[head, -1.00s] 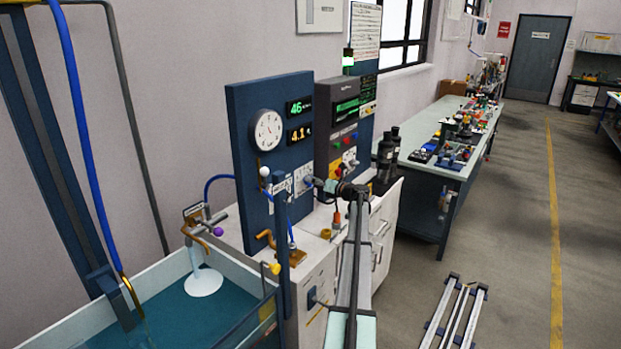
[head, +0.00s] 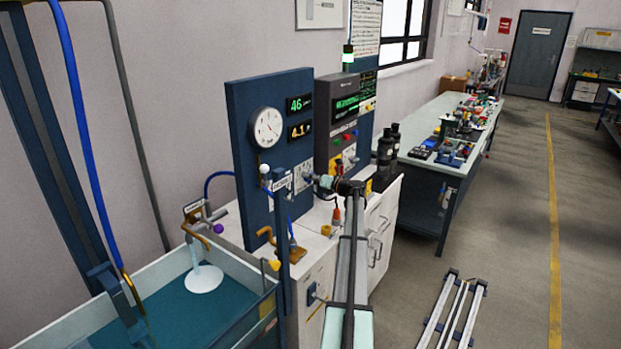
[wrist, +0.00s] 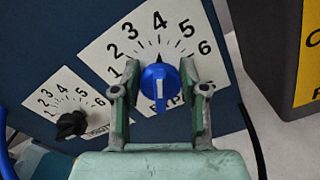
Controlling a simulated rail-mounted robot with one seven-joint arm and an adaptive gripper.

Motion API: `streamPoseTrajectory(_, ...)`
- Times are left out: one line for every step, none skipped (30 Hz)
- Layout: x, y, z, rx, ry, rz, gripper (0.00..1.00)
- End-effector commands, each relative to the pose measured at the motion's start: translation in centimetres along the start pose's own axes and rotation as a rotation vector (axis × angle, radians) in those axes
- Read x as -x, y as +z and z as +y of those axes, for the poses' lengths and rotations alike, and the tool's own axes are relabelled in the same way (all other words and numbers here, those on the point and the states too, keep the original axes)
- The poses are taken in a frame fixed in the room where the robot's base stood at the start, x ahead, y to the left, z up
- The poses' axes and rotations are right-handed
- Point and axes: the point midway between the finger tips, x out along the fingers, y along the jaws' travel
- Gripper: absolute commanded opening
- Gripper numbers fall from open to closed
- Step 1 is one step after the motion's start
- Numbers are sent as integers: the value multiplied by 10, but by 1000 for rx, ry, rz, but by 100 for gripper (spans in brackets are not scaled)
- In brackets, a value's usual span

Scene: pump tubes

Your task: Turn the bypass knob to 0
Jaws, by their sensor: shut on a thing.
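The blue knob (wrist: 158,88) fills the middle of the wrist view, in front of a white dial plate (wrist: 110,44) numbered around its upper edge. Its dark pointer tip faces up, about toward the 4. The label below is partly hidden, so I cannot read it whole. My gripper (wrist: 160,78) has one finger on each side of the knob and is shut on it. In the head view my gripper (head: 314,180) is at the lower right of the blue panel (head: 240,130), where the knob is too small to make out.
A smaller dial with a black knob (wrist: 72,125) sits to the lower left in the wrist view. A dark control box (head: 338,115) stands right of the panel. A water tank (head: 150,310) is at front left. The floor at right is mostly open.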

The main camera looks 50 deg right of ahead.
Motion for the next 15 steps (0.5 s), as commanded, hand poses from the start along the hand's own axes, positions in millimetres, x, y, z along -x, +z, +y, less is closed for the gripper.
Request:
streamPoseTrajectory(-1,0,0,9,0,-1,8)
streamPoseTrajectory(-1,-1,0,16,0,-1,8)
streamPoseTrajectory(-1,-1,0,27,0,-1,8)
streamPoseTrajectory(-1,-1,0,37,0,-1,8)
streamPoseTrajectory(-1,-1,0,50,0,-1,8)
streamPoseTrajectory(-1,-2,-1,68,0,-1,8)
streamPoseTrajectory(-1,-2,-1,83,0,-1,8)
streamPoseTrajectory(-1,-3,-1,101,0,-1,8)
streamPoseTrajectory(-1,-3,-1,125,0,-2,8)
streamPoseTrajectory(-1,-3,-1,146,0,-2,8)
streamPoseTrajectory(-1,-4,-1,168,0,-2,8)
streamPoseTrajectory(-1,-4,0,199,0,-2,8)
streamPoseTrajectory(-1,-4,0,225,0,-2,8)
streamPoseTrajectory(-1,-4,0,251,1,-3,8)
streamPoseTrajectory(-1,-4,0,287,0,-3,8)
